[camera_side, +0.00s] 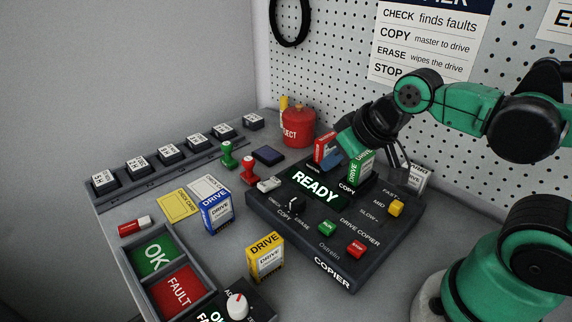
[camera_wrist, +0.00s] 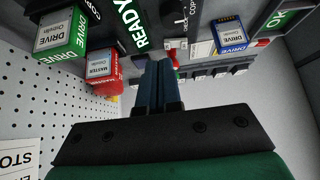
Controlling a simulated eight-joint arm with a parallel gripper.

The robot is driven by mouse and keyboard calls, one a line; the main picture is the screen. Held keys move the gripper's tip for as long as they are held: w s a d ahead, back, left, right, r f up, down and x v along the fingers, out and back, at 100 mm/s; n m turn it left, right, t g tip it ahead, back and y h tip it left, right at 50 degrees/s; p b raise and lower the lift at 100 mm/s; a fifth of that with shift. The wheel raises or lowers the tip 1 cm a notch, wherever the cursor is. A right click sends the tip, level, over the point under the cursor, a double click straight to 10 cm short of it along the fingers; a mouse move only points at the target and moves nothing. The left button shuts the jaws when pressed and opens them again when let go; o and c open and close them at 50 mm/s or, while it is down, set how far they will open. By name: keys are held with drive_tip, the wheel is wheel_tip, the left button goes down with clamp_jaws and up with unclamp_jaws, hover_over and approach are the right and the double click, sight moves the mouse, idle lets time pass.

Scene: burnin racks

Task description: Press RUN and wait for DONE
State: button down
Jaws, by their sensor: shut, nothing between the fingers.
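The drive copier (camera_side: 290,225) is a dark box whose green-lit display (camera_side: 316,186) reads READY. A green button (camera_side: 327,228), likely RUN, and a red button (camera_side: 357,249), likely STOP, sit on its front panel. A red master drive (camera_side: 325,148) and a green drive (camera_side: 361,167) stand upright at the copier's back; both show in the wrist view, the red one (camera_wrist: 103,68) beside the green one (camera_wrist: 62,32). My gripper (camera_side: 332,163) is shut and empty above the copier's back, near these drives and well away from the green button. Its blue fingers (camera_wrist: 158,75) touch each other.
A blue drive (camera_side: 217,212) and a yellow drive (camera_side: 265,256) stand left of the copier. OK and FAULT trays (camera_side: 188,245), a red canister (camera_side: 298,127), stamps (camera_side: 227,155) and a row of labelled blocks (camera_side: 137,163) surround it. A pegboard (camera_side: 345,50) rises behind.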

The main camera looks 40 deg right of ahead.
sight(327, 224)
wheel_tip(327, 224, up, 6)
drive_tip(key=s+a+g, duration=0.2)
drive_tip(key=g, duration=0.5)
drive_tip(key=shift+a+f, duration=0.2)
drive_tip(key=shift+f, duration=0.05)
wheel_tip(327, 224, down, 14)
idle(0.4)
drive_tip(key=shift+f, duration=0.15)
drive_tip(key=shift+f, duration=0.8)
wheel_tip(327, 224, up, 14)
drive_tip(key=shift+r, duration=0.2)
idle(0.6)
